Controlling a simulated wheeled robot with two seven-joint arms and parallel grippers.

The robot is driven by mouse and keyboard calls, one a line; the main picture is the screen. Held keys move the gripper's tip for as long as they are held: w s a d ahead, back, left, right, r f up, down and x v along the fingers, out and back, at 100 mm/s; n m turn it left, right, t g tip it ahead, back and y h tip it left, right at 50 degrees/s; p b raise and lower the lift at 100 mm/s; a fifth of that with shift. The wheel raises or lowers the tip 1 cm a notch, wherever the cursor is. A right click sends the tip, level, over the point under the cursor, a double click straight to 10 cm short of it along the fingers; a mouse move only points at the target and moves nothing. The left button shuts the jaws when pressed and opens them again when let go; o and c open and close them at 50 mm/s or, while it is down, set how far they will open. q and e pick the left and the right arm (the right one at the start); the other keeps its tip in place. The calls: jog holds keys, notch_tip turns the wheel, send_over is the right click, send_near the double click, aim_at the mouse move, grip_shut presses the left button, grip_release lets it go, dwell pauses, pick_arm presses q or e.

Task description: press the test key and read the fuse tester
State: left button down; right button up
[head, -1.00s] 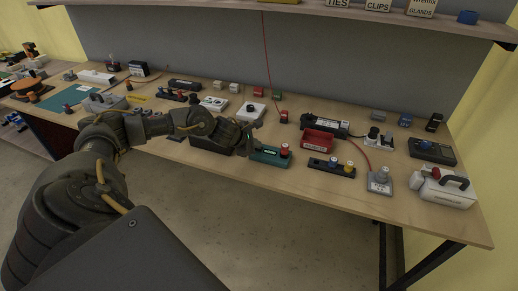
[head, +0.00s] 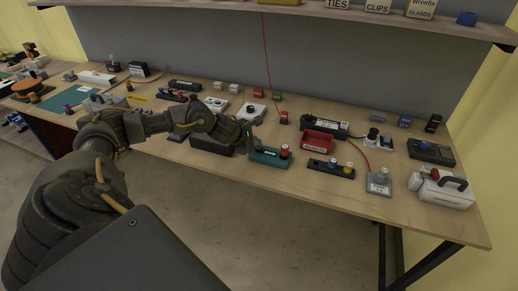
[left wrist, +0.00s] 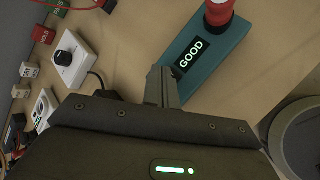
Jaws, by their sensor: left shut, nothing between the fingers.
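The fuse tester (head: 266,160) is a teal box with a red-topped post at its right end, near the front edge of the bench. In the left wrist view the tester (left wrist: 228,40) shows a lit display (left wrist: 190,55) reading "GOOD". My left gripper (head: 250,137) is at the tester's left end. In the left wrist view its fingers (left wrist: 160,82) are shut and empty, with the tips beside the display. The fingers cover that end, so the test key is hidden, and I cannot tell whether they touch it. My right gripper is not in view.
A red bin (head: 317,141) and a dark board with coloured knobs (head: 330,168) stand right of the tester. A white box with a black knob (head: 252,112) is behind it. Small red (head: 284,117) and green (head: 278,97) blocks stand further back. Bare wood shows between them.

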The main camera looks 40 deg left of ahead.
pick_arm(q)
jog(key=shift+r+p, duration=1.6)
jog(key=shift+r, duration=0.95)
